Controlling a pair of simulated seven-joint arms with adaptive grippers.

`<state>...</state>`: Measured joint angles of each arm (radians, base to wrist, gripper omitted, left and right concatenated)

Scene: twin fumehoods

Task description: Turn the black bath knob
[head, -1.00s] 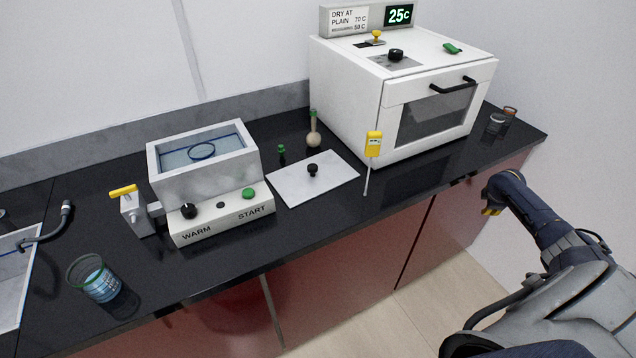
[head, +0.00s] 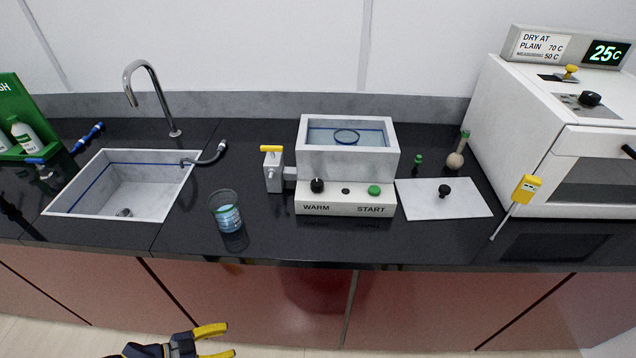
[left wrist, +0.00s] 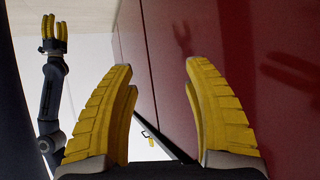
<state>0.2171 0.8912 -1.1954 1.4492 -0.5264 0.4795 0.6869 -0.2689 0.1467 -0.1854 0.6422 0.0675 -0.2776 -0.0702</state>
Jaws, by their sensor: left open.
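The black bath knob (head: 317,185) is on the left of the white front panel of the water bath (head: 348,160), above the word WARM. A green button (head: 374,190) is on the same panel, above START. My left gripper (head: 222,342) is low at the bottom edge in the head view, in front of the counter and well away from the knob. In the left wrist view its yellow fingers (left wrist: 158,100) are apart with nothing between them. My right gripper (left wrist: 54,35) shows small at the upper left there, its yellow fingers apart and empty.
A beaker (head: 228,212) of blue liquid stands left of the bath, near the counter's front. A yellow-handled valve (head: 272,168) adjoins the bath. A sink (head: 125,185) is farther left. A white plate (head: 443,199) with a black knob lies to the right, beside a yellow thermometer (head: 526,188).

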